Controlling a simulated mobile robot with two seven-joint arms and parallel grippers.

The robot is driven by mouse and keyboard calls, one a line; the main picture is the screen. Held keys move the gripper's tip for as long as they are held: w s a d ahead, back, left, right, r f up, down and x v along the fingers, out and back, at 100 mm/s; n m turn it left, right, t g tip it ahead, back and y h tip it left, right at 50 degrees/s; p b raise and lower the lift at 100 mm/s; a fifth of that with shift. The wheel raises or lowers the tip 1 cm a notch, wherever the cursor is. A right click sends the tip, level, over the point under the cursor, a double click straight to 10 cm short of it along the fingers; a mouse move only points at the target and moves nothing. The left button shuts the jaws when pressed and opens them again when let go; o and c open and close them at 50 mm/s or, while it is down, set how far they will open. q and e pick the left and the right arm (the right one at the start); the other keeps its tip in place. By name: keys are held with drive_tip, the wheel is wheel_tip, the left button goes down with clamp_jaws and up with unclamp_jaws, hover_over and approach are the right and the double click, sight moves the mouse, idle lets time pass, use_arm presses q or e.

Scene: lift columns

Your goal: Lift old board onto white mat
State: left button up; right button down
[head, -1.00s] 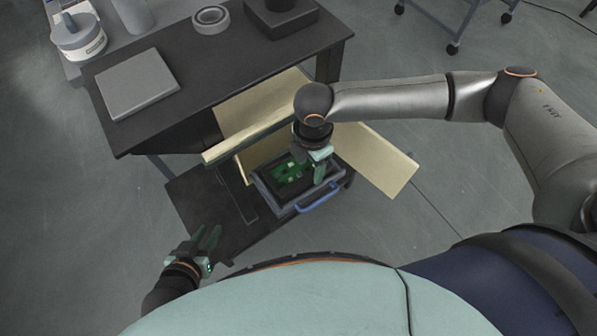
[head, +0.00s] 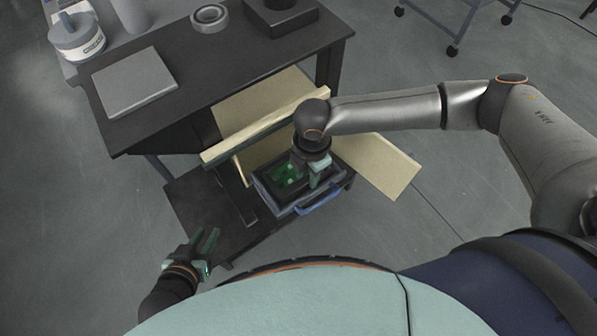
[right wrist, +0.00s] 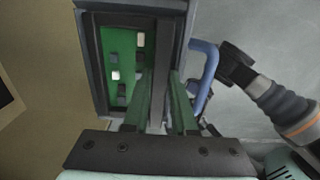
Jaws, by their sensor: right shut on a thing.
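The old board (head: 288,175) shows green inside a dark frame, in a grey box with a blue handle (head: 318,203) on the lower shelf. In the right wrist view the green board (right wrist: 117,72) fills the left of the dark frame. My right gripper (head: 315,178) points down at the frame's right side. Its fingers (right wrist: 163,95) are shut on a thin dark upright wall, seemingly of the board's frame. My left gripper (head: 207,236) is open and empty near the shelf's front left. A pale grey slab (head: 135,82) lies on the table top; I cannot tell whether it is the white mat.
The black table (head: 235,60) also bears a tape roll (head: 209,18) and a dark box (head: 280,17). Tan panels (head: 385,165) stand open around the grey box, with one long edge (head: 265,128) above and behind it. A wheeled cart (head: 470,20) stands far right.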

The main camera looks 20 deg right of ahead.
drive_tip(key=shift+r, duration=0.15)
idle(0.5)
